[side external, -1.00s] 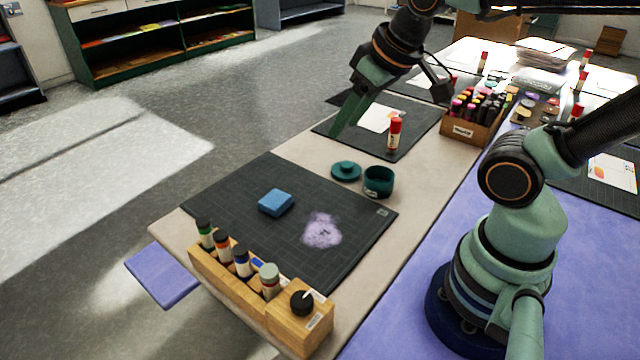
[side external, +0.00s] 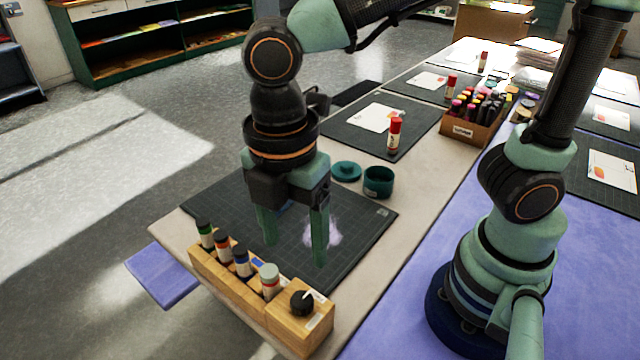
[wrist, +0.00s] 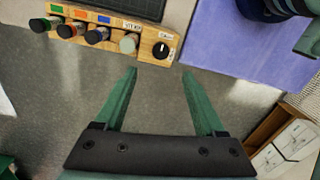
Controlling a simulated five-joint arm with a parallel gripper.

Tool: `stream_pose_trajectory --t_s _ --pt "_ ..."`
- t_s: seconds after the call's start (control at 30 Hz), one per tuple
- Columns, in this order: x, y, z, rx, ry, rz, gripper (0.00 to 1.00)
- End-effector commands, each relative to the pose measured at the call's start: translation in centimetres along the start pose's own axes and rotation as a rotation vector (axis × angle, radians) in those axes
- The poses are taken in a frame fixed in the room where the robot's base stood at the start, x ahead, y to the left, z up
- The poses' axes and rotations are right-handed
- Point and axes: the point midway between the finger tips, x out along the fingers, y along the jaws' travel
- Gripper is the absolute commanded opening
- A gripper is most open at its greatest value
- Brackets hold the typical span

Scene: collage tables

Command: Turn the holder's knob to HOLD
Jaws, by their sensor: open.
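The wooden holder (side external: 232,278) stands along the near end of the table with several capped bottles in it. Its black knob (side external: 302,302) is on the right end and has a white pointer mark; the small labels beside it are too small to read. The wrist view shows the knob (wrist: 161,50) at the top, just past the fingertips and roughly centred between them. My gripper (side external: 294,250) points down over the dark mat, behind the holder in the side view. Its two green fingers are apart with nothing between them, and they are clear of the knob.
A glue stick (side external: 394,134) and marker box (side external: 470,125) are farther back.

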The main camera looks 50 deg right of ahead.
Motion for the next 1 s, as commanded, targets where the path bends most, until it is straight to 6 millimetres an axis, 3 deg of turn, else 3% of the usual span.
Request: stream_pose_trajectory --t_s 0.6,1.0 --pt "10.1 -0.2 -0.1 0.004 -0.002 -0.003 0.72" --pt "11.7 -0.1 -0.1 0.005 0.001 0.001 0.72"
